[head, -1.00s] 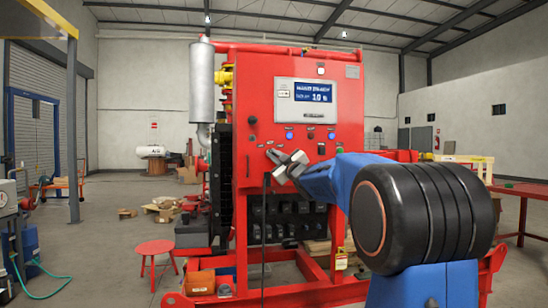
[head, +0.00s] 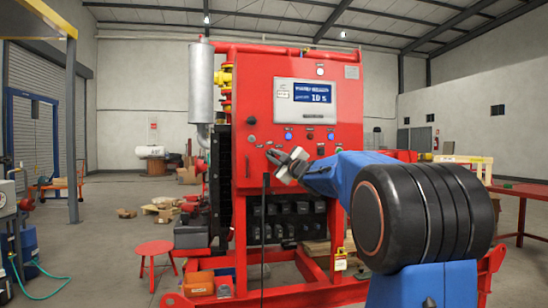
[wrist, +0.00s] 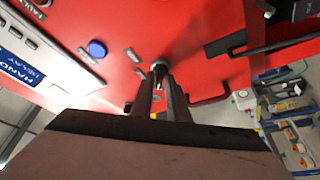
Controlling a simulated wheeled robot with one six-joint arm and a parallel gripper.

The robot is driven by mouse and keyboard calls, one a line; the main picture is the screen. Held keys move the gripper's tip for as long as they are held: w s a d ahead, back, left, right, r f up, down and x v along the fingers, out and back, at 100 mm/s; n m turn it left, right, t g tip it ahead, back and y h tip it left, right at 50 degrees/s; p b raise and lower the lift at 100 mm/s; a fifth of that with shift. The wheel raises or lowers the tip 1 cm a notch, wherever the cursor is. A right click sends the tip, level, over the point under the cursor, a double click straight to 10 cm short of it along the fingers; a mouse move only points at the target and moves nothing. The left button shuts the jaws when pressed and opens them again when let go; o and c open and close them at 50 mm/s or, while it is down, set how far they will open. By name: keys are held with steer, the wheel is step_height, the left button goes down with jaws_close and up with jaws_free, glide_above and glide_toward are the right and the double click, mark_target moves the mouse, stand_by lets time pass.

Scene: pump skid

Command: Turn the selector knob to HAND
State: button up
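The selector knob (wrist: 160,68) is a small dark knob on the red panel. In the wrist view it stands between the tips of my gripper (wrist: 160,82). The two grey fingers are close together, one on each side of the knob, and look shut on it. The fingers partly cover the knob, and its pointer position cannot be read. In the head view my gripper (head: 288,164) is at the lower part of the red panel (head: 262,100) and hides the knob there.
A screen (head: 305,100) is above, with a row of lamps under it, including a blue lamp (wrist: 97,48). A dark bar handle (wrist: 210,97) sticks out to the right of the knob in the wrist view. A red stool (head: 154,249) stands on the floor at left.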

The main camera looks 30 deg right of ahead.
steer(key=shift+o, duration=0.9)
steer(key=shift+s, duration=0.15)
steer(key=v, duration=1.7)
steer(key=shift+a+f, duration=0.1)
steer(key=s+a+f+m+g, duration=0.3)
steer(key=s+a+f+g, duration=0.2)
steer(key=s+f, duration=0.6)
steer(key=s+a+f+m+g, duration=0.4)
steer(key=s+a+f, duration=0.6)
steer(key=f, duration=0.6)
steer(key=s+a+f+m+g, duration=0.4)
steer(key=s+a+f+g, duration=0.3)
steer(key=s+f, duration=0.6)
steer(key=shift+s+a+f+h, duration=0.3)
steer(key=shift+s+a+h, duration=0.1)
steer(key=shift+s+a, duration=0.1)
